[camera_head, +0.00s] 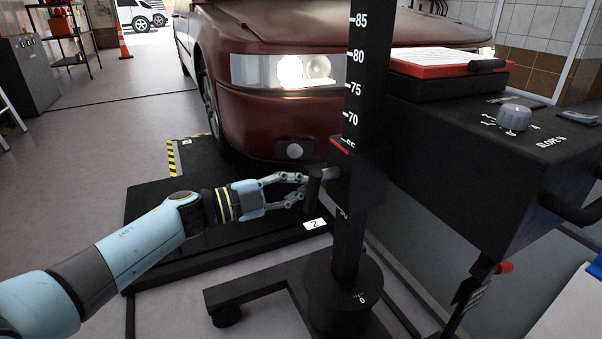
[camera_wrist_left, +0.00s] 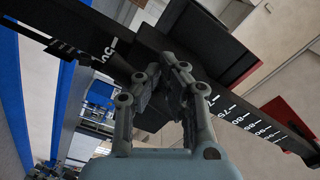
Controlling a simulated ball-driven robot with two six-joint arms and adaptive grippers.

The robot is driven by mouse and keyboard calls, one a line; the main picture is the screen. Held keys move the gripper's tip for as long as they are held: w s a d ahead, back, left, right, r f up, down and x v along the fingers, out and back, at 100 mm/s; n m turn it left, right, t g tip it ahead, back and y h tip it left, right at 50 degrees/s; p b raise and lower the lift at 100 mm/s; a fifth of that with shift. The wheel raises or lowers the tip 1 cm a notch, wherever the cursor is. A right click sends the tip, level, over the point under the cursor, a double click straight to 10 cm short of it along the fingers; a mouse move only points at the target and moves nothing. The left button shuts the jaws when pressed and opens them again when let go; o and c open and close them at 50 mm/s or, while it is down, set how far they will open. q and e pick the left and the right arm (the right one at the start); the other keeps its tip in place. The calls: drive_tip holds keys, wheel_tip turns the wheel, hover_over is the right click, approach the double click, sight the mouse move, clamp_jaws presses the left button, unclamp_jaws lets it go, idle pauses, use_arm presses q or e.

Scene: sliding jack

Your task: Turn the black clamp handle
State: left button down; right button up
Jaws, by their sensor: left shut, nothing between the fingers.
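The black clamp handle (camera_head: 314,186) sticks out at the left of the black clamp block on the upright scale post (camera_head: 351,110), about midway up the picture in the head view. My left gripper (camera_head: 303,187) comes in from the left, with its fingertips right beside the handle. Its fingers are shut with nothing held between them. I cannot tell whether they touch the handle. In the left wrist view the fingers (camera_wrist_left: 163,80) are close together in front of the dark clamp, with the numbered post (camera_wrist_left: 240,118) running diagonally behind. My right gripper is out of view.
A black box with a grey knob (camera_head: 514,117) and a red-edged clipboard (camera_head: 450,62) stands right of the post. A dark red car (camera_head: 265,105) is behind, over a black platform (camera_head: 150,205). The post's wheeled base (camera_head: 245,297) is below. Floor at left is open.

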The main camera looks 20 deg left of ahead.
use_arm(q)
drive_tip(key=p+v, duration=0.1)
drive_tip(key=v, duration=0.7)
drive_tip(key=shift+p, duration=0.4)
idle(0.4)
idle(0.3)
